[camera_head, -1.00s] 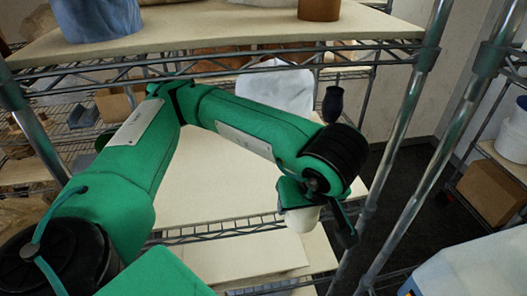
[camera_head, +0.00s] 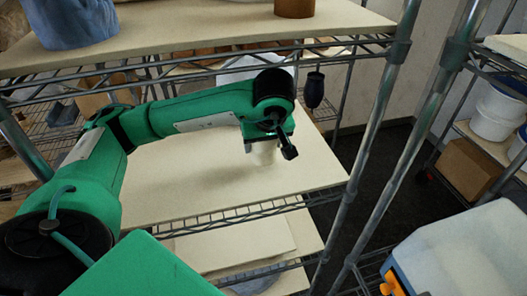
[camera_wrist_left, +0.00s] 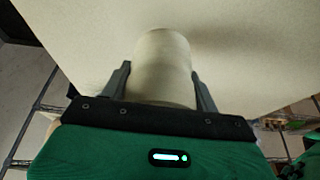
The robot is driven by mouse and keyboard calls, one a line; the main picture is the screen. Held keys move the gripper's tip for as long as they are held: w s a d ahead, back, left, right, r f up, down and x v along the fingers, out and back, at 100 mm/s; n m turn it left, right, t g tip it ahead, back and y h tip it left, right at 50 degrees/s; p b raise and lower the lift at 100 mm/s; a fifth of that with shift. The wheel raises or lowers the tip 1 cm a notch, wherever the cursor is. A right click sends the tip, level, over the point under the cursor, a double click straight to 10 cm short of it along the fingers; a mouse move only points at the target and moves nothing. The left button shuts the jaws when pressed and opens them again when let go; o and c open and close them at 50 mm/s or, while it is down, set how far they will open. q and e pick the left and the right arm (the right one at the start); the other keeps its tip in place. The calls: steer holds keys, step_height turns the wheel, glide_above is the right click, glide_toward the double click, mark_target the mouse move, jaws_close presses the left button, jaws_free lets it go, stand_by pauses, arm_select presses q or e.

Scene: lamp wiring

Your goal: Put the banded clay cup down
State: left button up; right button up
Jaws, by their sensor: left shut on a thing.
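My left gripper (camera_head: 268,142) is over the right part of the middle shelf board (camera_head: 180,180), shut on a pale cream cup. The cup (camera_head: 263,155) shows just below the gripper in the head view, mostly hidden by it. In the left wrist view the cup (camera_wrist_left: 163,62) stands between the two fingers (camera_wrist_left: 160,85), with the pale board behind it. No bands can be made out on it. A soft shadow lies on the board by the cup; I cannot tell whether its base touches the board. My right gripper is not in view.
The upper shelf board (camera_head: 190,38) hangs above the arm, with a blue vessel (camera_head: 70,22) and a brown cylinder (camera_head: 294,8) on it. A white bulky thing (camera_head: 250,68) and a dark-handled object (camera_head: 314,90) are behind the arm. Metal posts (camera_head: 375,140) stand right. The board's front is clear.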

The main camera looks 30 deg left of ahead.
mark_target(264, 154)
arm_select(q)
steer(key=shift+f+p, duration=0.35)
steer(key=shift+f, duration=1.3)
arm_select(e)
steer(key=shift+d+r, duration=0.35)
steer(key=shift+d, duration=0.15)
arm_select(q)
steer(key=shift+f, duration=0.1)
steer(key=o, duration=0.7)
steer(key=shift+f, duration=0.1)
steer(key=o, duration=0.5)
steer(key=shift+c, duration=0.2)
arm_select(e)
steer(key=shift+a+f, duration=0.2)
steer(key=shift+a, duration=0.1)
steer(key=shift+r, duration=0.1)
